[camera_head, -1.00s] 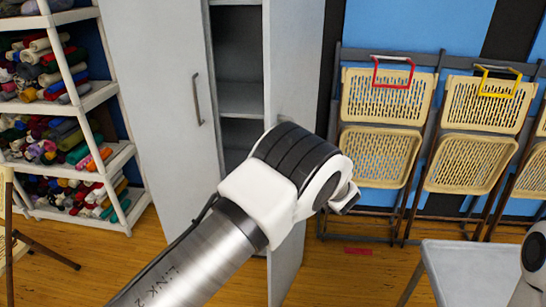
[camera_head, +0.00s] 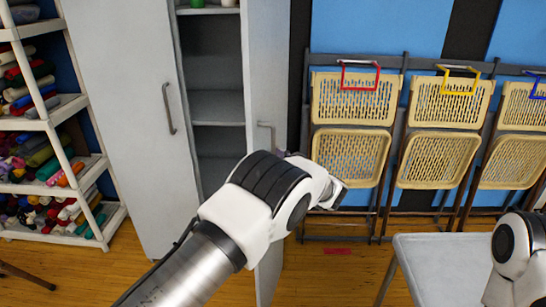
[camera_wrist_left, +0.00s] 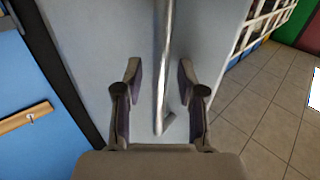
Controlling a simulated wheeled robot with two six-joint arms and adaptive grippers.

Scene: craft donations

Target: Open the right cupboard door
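The cupboard's right door (camera_head: 268,70) stands open, with its panel seen at a steep angle beside the dark shelf opening. Its metal handle (camera_head: 266,133) shows just above my left arm. In the left wrist view the handle (camera_wrist_left: 164,60) runs between the two fingers of my left gripper (camera_wrist_left: 162,88). The fingers are apart, with a gap on each side of the bar. The pale door panel (camera_wrist_left: 95,45) fills the space behind them. In the head view my arm hides most of the left gripper. My right gripper is outside the frames; only part of the right arm shows.
The left cupboard door (camera_head: 130,120) with its handle (camera_head: 169,108) looks shut. A white rack (camera_head: 55,110) of yarn and fabric rolls stands at left. Folding chairs (camera_head: 350,150) hang on the right wall. A grey table (camera_head: 440,262) is at lower right. Floor shows below the chairs.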

